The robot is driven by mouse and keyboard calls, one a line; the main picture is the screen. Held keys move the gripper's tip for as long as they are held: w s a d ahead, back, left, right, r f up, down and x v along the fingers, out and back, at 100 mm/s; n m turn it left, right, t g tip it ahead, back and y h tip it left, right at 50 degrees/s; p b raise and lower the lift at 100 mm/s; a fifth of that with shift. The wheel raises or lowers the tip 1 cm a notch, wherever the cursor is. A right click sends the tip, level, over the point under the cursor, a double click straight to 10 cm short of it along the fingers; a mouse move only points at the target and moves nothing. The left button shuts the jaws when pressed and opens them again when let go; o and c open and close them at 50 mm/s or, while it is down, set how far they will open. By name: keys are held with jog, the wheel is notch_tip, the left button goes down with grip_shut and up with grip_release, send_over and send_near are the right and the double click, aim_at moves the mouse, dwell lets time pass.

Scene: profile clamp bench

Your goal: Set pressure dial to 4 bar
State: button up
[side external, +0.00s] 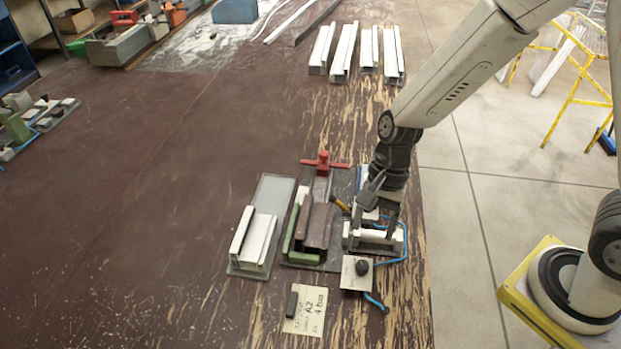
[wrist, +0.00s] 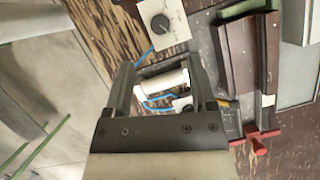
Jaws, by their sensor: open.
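The pressure dial is a black round knob (side external: 362,267) on a pale square plate, in front of the clamp unit. In the wrist view the dial (wrist: 160,23) is near the top, beyond my fingertips, with a light pointer mark whose setting I cannot read. My gripper (side external: 378,228) is open, low behind the dial and apart from it. In the wrist view my gripper's fingers (wrist: 158,72) frame a white cylinder (wrist: 162,83); contact cannot be told. A paper card (side external: 311,309) handwritten with "A2" and "4 bar" lies in front, with a small dark block on it.
A clamp with a red handle (side external: 323,162) and a dark profile (side external: 316,225) stands left of my gripper. A white profile (side external: 256,238) lies further left. A blue hose (side external: 392,260) curls beside the dial. More white profiles (side external: 345,48) lie behind. The table's left middle is clear.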

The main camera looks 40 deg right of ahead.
aim_at(363, 264)
jog(key=shift+a+f, duration=0.1)
jog(key=shift+f, duration=0.05)
jog(key=shift+x, duration=3.75)
grip_shut()
